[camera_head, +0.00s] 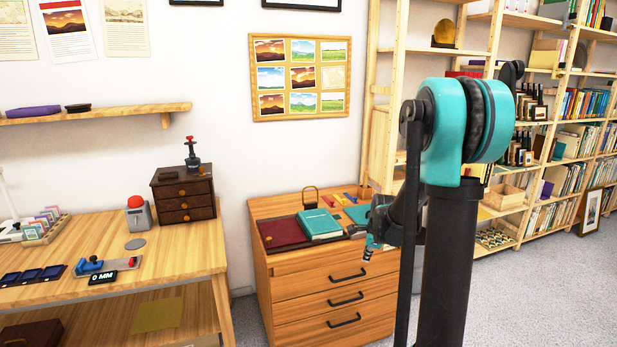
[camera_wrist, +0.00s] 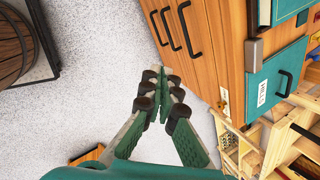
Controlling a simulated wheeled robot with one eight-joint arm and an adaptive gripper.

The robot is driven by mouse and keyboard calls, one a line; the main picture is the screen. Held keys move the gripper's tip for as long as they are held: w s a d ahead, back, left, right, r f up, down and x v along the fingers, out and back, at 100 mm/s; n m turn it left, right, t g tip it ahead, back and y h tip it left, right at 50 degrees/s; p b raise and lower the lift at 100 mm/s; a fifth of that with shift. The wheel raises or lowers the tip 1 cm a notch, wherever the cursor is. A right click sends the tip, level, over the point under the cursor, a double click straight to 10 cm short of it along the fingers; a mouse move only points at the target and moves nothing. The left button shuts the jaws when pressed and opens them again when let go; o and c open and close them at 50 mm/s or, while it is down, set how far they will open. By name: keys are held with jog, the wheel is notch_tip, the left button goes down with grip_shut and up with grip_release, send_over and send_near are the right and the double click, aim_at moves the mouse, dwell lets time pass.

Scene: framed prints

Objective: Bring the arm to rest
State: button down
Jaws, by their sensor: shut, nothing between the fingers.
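My gripper (camera_wrist: 161,103) points down at the grey floor in the wrist view, its two fingertips together with nothing between them. In the head view my gripper (camera_head: 369,251) hangs beside the right part of the wooden drawer cabinet (camera_head: 300,274), in front of its top edge. My teal and black arm stands folded in the right half of the head view and hides part of the shelves behind it. The drawer cabinet also shows in the wrist view (camera_wrist: 203,45), to the upper right of the fingers and apart from them.
A teal book (camera_head: 319,223) and a dark red folder (camera_head: 282,233) lie on the cabinet. A wooden desk (camera_head: 190,243) stands at left, tall shelves (camera_head: 490,60) at right. A barrel (camera_wrist: 14,50) stands on the wrist view's left. Floor (camera_wrist: 95,90) below the gripper is clear.

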jog(key=s+a+n, duration=0.1)
jog(key=s+n, duration=2)
jog(key=s, duration=0.6)
jog(key=shift+s+a+f+h, duration=0.15)
jog(key=shift+s+a+h, duration=0.05)
jog(key=shift+a+h, duration=0.2)
